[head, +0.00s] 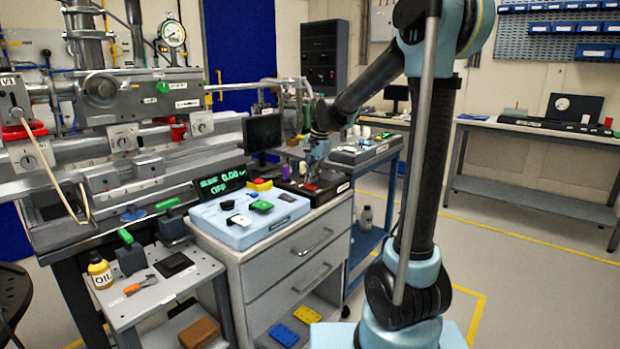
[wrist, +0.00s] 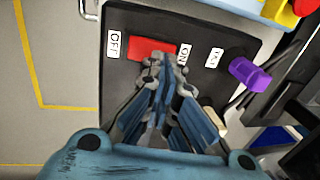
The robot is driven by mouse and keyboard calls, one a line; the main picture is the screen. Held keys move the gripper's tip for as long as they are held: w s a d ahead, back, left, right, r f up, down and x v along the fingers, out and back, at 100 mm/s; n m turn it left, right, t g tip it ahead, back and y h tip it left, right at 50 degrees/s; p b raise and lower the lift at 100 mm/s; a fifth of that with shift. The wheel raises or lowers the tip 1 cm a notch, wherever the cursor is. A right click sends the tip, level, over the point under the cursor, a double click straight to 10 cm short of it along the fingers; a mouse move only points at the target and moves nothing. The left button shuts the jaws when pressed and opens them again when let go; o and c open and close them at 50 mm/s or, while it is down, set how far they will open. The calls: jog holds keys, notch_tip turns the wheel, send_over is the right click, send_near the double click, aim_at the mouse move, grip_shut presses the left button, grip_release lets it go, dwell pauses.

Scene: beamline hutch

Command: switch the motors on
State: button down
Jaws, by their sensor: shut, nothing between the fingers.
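A black switch box (wrist: 122,22) fills the middle of the wrist view. On it is a red rocker switch (wrist: 143,47) between an OFF label (wrist: 115,43) and an ON label (wrist: 186,55). My gripper (wrist: 165,62) is shut and empty, with its tips over the ON-side end of the red switch. I cannot tell whether they touch it. A purple knob (wrist: 250,75) stands to the right, by another label (wrist: 214,58). In the head view my gripper (head: 312,180) points down at the black box (head: 335,180) on the drawer cabinet. A green-lettered display (head: 221,181) there seems to read 0.00 and OFF.
A light-blue panel (head: 240,238) with small controls lies on the cabinet top, left of the black box. A yellow-and-red button (head: 259,185) stands close to the box. A blue cart (head: 374,190) with devices stands behind it.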

jog(key=shift+w+a+f+g+h, duration=0.2)
jog(key=shift+a+f+g+h, duration=0.2)
jog(key=shift+f+h, duration=0.1)
jog(key=shift+a, duration=0.15)
jog(key=shift+s+d+f, duration=0.15)
jog(key=shift+d, duration=0.05)
